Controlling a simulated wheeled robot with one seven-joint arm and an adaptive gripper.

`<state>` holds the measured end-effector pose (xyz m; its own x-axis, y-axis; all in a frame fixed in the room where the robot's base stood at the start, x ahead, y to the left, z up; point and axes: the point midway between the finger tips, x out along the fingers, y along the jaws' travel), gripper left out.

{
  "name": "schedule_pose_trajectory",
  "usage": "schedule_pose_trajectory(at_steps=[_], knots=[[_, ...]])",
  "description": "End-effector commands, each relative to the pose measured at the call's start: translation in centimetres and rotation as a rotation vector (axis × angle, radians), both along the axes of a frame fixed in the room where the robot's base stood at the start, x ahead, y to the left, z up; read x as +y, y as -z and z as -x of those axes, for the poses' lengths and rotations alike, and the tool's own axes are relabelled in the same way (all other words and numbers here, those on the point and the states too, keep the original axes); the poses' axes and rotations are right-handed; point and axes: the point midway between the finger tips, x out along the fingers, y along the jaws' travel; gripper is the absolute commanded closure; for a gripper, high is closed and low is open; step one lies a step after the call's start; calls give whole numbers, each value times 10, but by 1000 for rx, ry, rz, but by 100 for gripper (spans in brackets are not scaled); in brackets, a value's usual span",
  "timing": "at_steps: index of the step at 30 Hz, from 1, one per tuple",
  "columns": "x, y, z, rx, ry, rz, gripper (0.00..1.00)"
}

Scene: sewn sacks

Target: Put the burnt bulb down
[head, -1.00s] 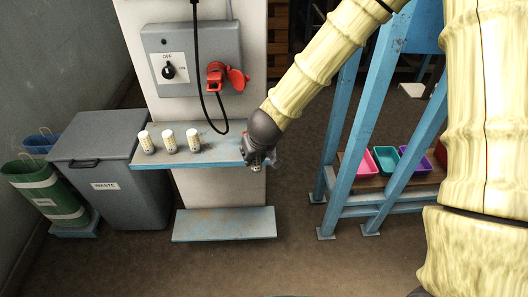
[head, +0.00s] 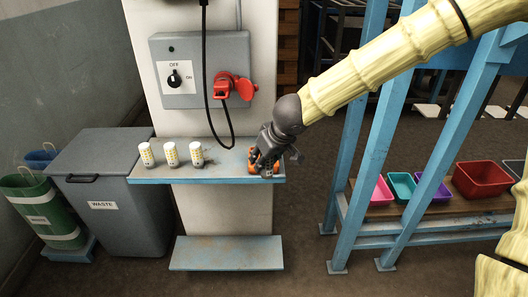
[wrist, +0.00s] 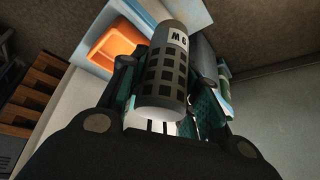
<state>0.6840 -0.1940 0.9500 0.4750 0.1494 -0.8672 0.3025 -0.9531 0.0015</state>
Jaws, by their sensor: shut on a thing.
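The burnt bulb (wrist: 166,75) is a grey cylinder with dark square patches and a white label with black marks. In the wrist view my gripper (wrist: 160,92) is shut on it, with fingers on both sides. Past the bulb an orange tray (wrist: 112,42) shows on the pale blue shelf. In the head view my gripper (head: 264,160) is at the right end of the shelf (head: 225,178), right by the orange tray (head: 251,168). The gripper mostly hides the tray and bulb there, so I cannot tell whether the bulb touches anything.
Several white and yellow cylinders, such as this one (head: 171,154), stand on the shelf's left. A switch box (head: 200,70) with a red plug and hanging cable is above. A grey waste bin (head: 110,190) stands left. A blue frame (head: 400,150) with coloured trays is at right.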

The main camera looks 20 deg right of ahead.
Motion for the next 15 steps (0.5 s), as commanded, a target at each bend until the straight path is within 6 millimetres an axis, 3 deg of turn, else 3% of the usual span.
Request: schedule_pose_trajectory(at_steps=[9,15], knots=[[-14,6,-64,0,3,-1,92],[-22,9,-97,0,2,0,92]])
